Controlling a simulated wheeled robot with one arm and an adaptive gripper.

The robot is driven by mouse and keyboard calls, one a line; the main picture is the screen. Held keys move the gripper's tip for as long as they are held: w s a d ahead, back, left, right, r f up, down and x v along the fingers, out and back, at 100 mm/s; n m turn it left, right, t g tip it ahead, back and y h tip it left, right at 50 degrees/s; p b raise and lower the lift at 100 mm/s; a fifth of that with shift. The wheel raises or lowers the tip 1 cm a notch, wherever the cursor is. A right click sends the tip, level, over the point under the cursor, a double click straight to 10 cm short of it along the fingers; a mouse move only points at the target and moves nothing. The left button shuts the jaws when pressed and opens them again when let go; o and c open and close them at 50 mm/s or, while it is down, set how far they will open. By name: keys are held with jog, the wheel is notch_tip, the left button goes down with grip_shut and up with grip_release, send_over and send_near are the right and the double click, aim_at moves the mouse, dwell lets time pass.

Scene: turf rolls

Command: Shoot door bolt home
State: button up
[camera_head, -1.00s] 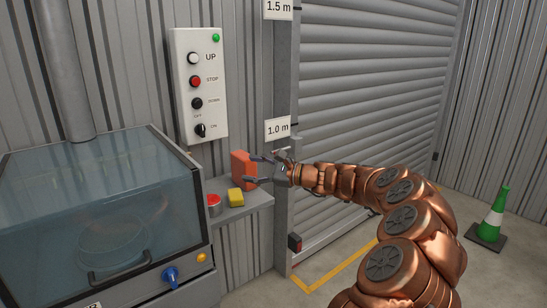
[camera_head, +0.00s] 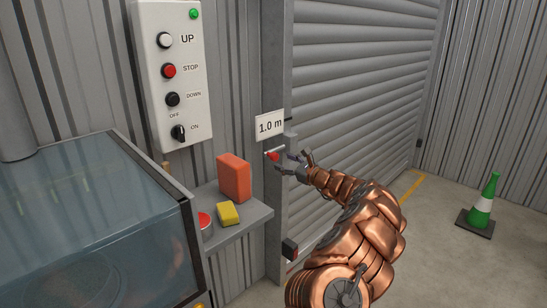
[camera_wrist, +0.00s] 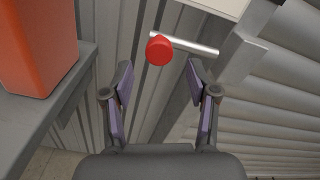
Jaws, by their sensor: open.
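The door bolt is a bright metal rod (camera_wrist: 190,43) with a red knob (camera_wrist: 159,50) on it. In the head view the red knob (camera_head: 273,156) shows at the door post, just below the "1.0 m" sign. The roller door (camera_head: 360,100) stands right of the post and is down. My gripper (camera_wrist: 159,70) is open and empty. In the wrist view the knob appears just beyond the gap between the fingertips, and I see no contact. In the head view my gripper (camera_head: 293,160) is close to the right of the knob.
A shelf (camera_head: 250,216) left of the post holds an orange block (camera_head: 234,177), a yellow block (camera_head: 228,213) and a red-topped tin (camera_head: 205,221). A control box (camera_head: 172,70) hangs above. A glass-covered cabinet (camera_head: 90,215) stands left. A green cone (camera_head: 484,205) is on the open floor, right.

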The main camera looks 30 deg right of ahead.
aim_at(276, 158)
jog(key=shift+x, duration=2.9)
jog(key=shift+a, duration=0.1)
jog(key=shift+s, duration=0.1)
jog(key=shift+c, duration=0.2)
grip_shut()
